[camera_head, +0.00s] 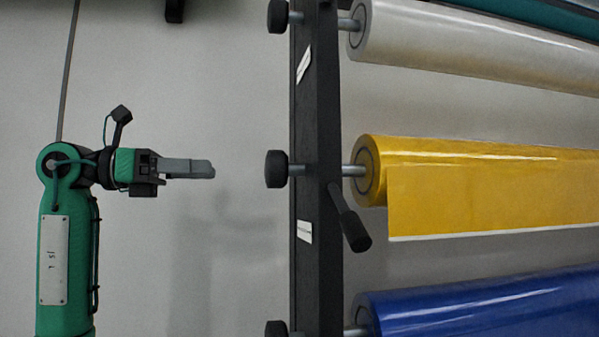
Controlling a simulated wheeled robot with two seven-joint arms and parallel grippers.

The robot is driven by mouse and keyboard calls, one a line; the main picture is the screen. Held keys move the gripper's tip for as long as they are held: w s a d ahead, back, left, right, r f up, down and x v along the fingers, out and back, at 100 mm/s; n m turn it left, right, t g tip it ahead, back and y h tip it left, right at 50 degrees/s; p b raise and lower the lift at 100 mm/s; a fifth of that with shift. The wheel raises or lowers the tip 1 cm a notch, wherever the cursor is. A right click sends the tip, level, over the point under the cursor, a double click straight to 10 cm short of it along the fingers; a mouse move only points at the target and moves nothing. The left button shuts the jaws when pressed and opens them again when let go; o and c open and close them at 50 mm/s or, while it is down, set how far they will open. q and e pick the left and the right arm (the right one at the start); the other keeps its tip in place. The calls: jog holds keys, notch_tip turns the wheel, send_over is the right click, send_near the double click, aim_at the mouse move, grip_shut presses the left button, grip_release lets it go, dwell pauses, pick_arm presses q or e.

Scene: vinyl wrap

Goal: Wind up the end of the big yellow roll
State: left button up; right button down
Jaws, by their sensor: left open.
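The big yellow roll (480,150) lies sideways on a metal shaft at the middle of the rack. Its loose end (480,205) hangs down in front, with a pale lower edge. The shaft passes through the dark post to a black round knob (277,169) on the left side. A black crank-like handle (352,228) sticks out from the post just below the shaft. My left gripper (212,169) is open and empty, left of the knob at about its height and apart from it. My right gripper is not in view.
The dark upright post (317,270) carries a white roll (470,45) above and a blue roll (480,305) below. Other black knobs (278,16) stick out left of the post.

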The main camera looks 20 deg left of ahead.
aim_at(266, 170)
pick_arm(q)
jog(key=p+x, duration=0.5)
jog(key=x, duration=0.6)
jog(key=shift+w+d+r, duration=0.1)
jog(key=shift+w+d, duration=0.05)
jog(key=shift+d, duration=0.1)
jog(key=shift+w+d+p, duration=0.3)
jog(key=shift+w+d, duration=0.05)
jog(key=shift+d, duration=0.05)
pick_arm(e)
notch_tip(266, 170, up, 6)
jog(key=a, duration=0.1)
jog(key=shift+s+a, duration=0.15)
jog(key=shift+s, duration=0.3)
pick_arm(q)
jog(key=shift+d, duration=0.1)
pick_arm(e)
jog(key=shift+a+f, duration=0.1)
pick_arm(q)
jog(key=shift+c, duration=0.3)
jog(key=c, duration=0.9)
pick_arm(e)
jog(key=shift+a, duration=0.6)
